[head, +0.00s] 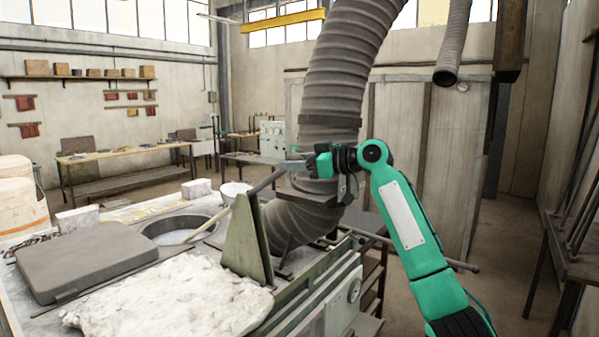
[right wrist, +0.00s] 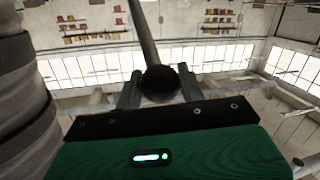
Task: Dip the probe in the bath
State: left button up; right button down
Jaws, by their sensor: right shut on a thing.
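The probe (head: 263,185) is a long thin rod slanting down to the left from my right gripper (head: 297,165). Its paler lower end lies over or in the round opening of the bath (head: 165,237); I cannot tell whether the tip touches the grey melt. My right gripper is shut on the probe's upper end, above and to the right of the bath. In the right wrist view the rod (right wrist: 143,35) runs between the two fingers, with a dark round end facing the camera. My left gripper is not in view.
A tall metal plate (head: 247,240) and a thick ribbed duct (head: 335,85) stand close to my right gripper. A grey lid slab (head: 85,258), a pale crusted mass (head: 170,300), a white bowl (head: 232,190) and white blocks (head: 195,188) lie around the bath.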

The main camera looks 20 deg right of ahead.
jog(key=shift+d+r, duration=0.1)
jog(key=shift+r, duration=0.2)
jog(key=c, duration=1.2)
grip_release()
jog(key=o, duration=0.3)
jog(key=shift+w+f, duration=0.1)
